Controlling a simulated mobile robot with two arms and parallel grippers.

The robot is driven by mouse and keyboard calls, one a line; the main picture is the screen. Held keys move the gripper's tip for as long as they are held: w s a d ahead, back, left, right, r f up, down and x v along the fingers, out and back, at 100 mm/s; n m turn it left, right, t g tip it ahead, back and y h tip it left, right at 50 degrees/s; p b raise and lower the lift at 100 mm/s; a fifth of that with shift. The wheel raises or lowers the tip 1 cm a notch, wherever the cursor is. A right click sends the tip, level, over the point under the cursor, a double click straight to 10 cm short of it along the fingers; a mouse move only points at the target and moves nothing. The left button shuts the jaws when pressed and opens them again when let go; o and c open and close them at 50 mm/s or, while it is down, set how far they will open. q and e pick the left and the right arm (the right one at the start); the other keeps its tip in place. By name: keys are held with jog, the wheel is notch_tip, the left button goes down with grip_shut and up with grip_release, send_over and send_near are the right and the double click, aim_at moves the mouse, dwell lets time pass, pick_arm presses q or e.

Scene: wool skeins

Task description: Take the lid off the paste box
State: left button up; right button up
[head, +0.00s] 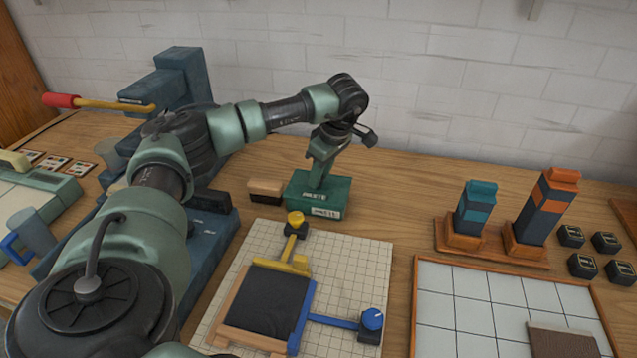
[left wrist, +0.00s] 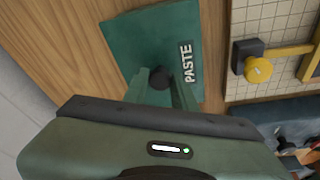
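The green paste box (head: 336,197) stands on the wooden table near the wall, behind the white grid board. Its green lid (left wrist: 125,38) fills the upper middle of the left wrist view, with a PASTE label and a small dark round knob (left wrist: 160,78). The lid appears to sit on the box; I see no clear gap. My left gripper (head: 318,184) points down over the box. In the left wrist view its fingers (left wrist: 161,88) are close together, one on each side of the knob, and appear shut on it. My right gripper is in neither view.
A wood-and-dark block (head: 265,190) stands just left of the box. The grid board (head: 350,255) in front carries a dark pad, yellow and blue clamps. Skein-like blocks on wooden stands (head: 465,230) are at the right. Open table lies right of the box.

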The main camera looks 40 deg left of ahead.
pick_arm(q)
grip_shut()
jog(key=shift+r, duration=0.55)
notch_tip(320, 180, up, 19)
jog(key=p, duration=0.2)
